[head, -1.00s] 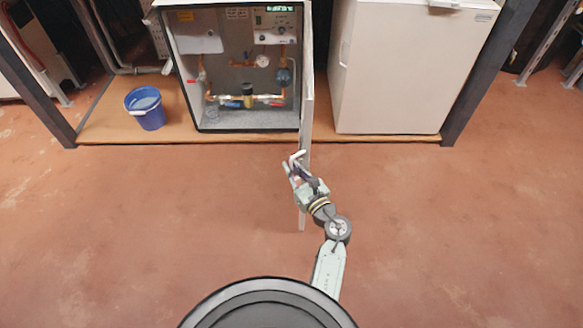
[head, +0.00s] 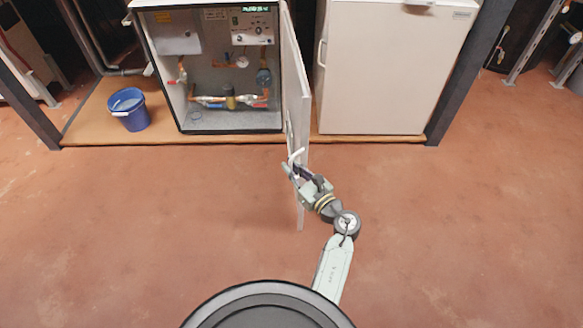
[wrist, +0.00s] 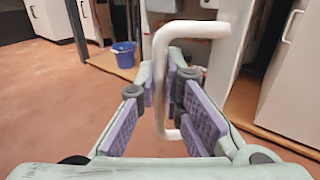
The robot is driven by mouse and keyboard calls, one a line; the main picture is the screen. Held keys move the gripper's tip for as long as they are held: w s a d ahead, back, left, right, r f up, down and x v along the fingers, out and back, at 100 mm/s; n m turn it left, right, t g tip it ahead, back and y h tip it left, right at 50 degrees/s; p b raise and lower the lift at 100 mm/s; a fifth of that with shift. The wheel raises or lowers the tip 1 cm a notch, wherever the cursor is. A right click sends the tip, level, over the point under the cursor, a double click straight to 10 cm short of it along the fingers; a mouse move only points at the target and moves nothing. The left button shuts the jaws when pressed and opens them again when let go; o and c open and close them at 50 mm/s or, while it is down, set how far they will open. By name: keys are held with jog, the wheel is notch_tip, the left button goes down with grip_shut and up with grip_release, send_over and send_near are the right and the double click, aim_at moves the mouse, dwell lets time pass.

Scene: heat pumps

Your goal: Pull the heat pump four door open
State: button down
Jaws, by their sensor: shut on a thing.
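The heat pump four door (head: 292,80) is a pale panel hinged on the right side of the open cabinet (head: 232,132). It stands swung out toward me, seen nearly edge-on. Its white bar handle (head: 298,155) sits near the door's free edge. My gripper (head: 295,170) is at the handle. In the wrist view the handle (wrist: 160,60) passes upright between the purple finger pads of my gripper (wrist: 168,95), which is shut on it. Pipes, valves and a gauge show inside the cabinet.
A blue bucket (head: 130,110) stands on the wooden platform (head: 90,135) left of the cabinet. A closed white unit (head: 385,75) stands to the right, beside a dark post (head: 455,80). The reddish floor (head: 120,230) in front is clear.

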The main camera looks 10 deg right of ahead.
jog(key=shift+w+r, duration=0.1)
jog(key=shift+r, duration=0.05)
jog(key=c, duration=2)
grip_release()
jog(key=v, duration=0.7)
jog(key=shift+s, duration=0.3)
jog(key=shift+s+d, duration=0.1)
jog(key=shift+d, duration=0.05)
